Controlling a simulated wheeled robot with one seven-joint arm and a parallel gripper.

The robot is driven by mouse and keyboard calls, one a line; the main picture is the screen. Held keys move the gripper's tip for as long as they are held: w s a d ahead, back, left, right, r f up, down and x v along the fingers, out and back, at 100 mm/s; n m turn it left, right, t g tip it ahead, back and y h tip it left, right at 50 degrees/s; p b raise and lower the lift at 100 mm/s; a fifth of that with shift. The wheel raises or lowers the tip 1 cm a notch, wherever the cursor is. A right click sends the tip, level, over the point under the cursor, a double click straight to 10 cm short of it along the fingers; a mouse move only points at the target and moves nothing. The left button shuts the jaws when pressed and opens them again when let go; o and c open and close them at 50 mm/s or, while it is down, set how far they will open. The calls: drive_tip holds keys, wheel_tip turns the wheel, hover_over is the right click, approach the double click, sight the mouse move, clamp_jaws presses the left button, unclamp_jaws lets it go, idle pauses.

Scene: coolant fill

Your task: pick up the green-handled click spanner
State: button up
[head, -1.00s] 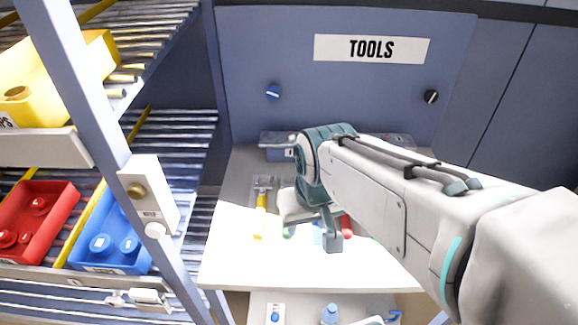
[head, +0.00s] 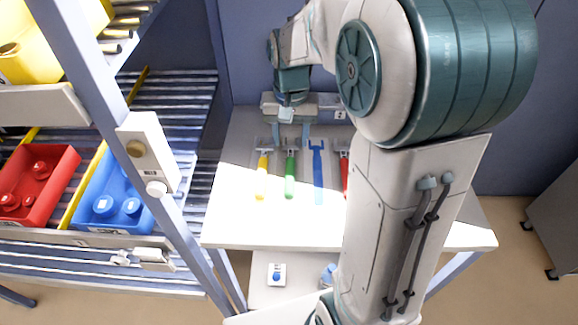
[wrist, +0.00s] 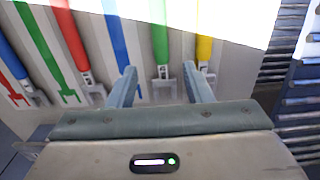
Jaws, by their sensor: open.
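The green-handled click spanner (head: 290,180) lies on the bench between a yellow-handled one and a blue strip, its handle toward the front. In the wrist view its green handle (wrist: 160,38) points away, and its grey head shows between my fingers. My gripper (head: 291,132) is at the bench's back, over the spanners' head ends. In the wrist view my gripper (wrist: 159,72) is open, with the fingers apart on either side of the green spanner's head. Nothing is held. The exact height above the bench is hard to tell.
A yellow-handled spanner (head: 262,178) lies close to the left, a blue strip (head: 318,175) and a red-handled spanner (head: 344,165) to the right. More coloured strips show in the wrist view. A roller rack with a blue bin (head: 112,215) stands left. My arm hides the bench's right part.

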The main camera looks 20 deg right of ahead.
sight(290, 166)
wheel_tip(290, 166, down, 9)
drive_tip(key=shift+a+f, duration=0.1)
clamp_jaws()
idle(0.4)
